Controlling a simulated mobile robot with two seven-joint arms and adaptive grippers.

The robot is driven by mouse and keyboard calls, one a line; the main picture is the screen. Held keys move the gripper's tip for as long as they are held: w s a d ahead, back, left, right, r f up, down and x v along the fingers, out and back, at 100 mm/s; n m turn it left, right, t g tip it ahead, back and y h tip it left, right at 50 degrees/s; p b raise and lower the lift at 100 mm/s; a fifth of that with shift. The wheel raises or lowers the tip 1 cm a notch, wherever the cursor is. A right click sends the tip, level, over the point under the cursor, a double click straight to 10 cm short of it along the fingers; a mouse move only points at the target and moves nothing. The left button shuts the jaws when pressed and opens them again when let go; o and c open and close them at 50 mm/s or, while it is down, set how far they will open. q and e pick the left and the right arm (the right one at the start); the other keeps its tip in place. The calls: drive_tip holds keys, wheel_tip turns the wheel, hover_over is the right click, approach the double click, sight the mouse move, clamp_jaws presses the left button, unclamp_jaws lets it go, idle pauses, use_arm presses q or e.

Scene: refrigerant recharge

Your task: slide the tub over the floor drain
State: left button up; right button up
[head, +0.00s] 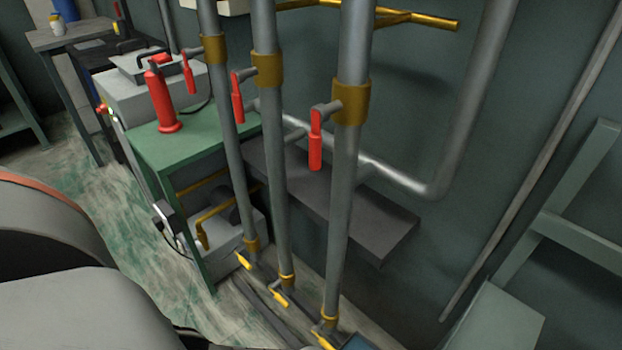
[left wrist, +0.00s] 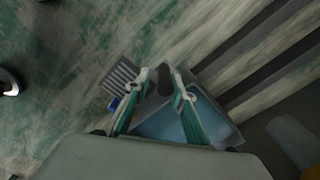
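The tub (left wrist: 158,128), with a blue inside and a grey rim, sits on the floor below my left gripper in the left wrist view. A blue corner that looks like the tub (head: 358,342) shows at the bottom edge of the head view. My left gripper (left wrist: 162,74) is over the tub, its two teal fingers apart. A dark piece lies between the fingertips; I cannot tell whether they touch it. A slatted grey grate, apparently the floor drain (left wrist: 122,78), lies just beyond the tub to the upper left. My right gripper is not in view.
Three vertical pipes (head: 268,150) with red handles stand ahead, yellow-handled valves (head: 280,298) near their feet. A green bench (head: 185,145) stands left of them. Dark strips (left wrist: 255,62) run along the floor beside the tub. Open floor (left wrist: 60,100) lies left of the grate.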

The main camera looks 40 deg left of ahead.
use_arm(q)
drive_tip(key=shift+a, duration=0.1)
idle(0.4)
drive_tip(key=shift+w+r, duration=0.1)
drive_tip(key=shift+r, duration=5.9)
